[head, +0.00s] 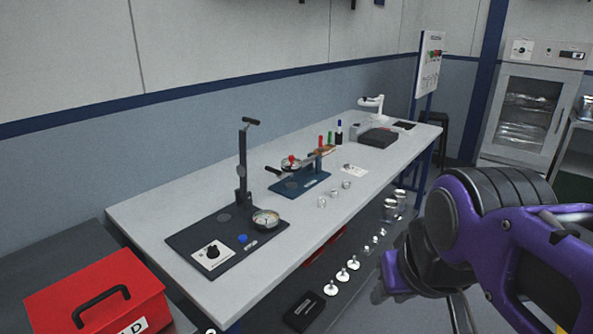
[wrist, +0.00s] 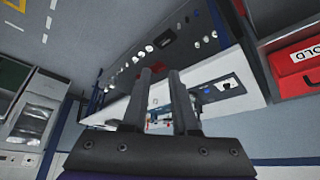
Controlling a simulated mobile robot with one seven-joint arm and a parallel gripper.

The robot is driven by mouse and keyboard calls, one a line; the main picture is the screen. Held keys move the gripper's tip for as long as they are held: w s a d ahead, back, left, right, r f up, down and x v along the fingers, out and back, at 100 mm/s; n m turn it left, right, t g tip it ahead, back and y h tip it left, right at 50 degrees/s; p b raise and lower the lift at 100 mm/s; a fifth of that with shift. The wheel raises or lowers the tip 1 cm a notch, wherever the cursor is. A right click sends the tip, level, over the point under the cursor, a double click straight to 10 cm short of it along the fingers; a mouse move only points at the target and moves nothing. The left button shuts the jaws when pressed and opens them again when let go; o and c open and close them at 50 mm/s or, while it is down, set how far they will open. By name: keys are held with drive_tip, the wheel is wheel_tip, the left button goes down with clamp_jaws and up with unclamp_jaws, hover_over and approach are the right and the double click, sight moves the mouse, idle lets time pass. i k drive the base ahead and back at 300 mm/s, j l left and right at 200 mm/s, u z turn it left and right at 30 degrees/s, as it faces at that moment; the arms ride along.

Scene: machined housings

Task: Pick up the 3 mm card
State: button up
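I cannot make out a card marked 3 mm; any lettering is too small to read. In the head view my purple arm fills the lower right, and the fingers cannot be made out clearly.
The long bench (head: 160,211) carries a dark stand base (head: 190,240) with a dial, a blue fixture (head: 300,183), several small rings and a dark box (head: 378,138). A lower shelf holds several metal parts. A red box (head: 95,295) stands front left. A cabinet (head: 525,115) stands back right.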

sight(352, 169)
drive_tip(key=z, duration=0.15)
drive_tip(key=i+l+u, duration=0.1)
drive_tip(key=u, duration=0.3)
drive_tip(key=l+u, duration=0.35)
drive_tip(key=i+l+u, duration=0.15)
drive_tip(key=l, duration=0.25)
drive_tip(key=l+u, duration=0.2)
drive_tip(key=l, duration=0.2)
drive_tip(key=i+l+u, duration=0.2)
drive_tip(key=l, duration=1.5)
drive_tip(key=k+j, duration=0.05)
drive_tip(key=k, duration=0.05)
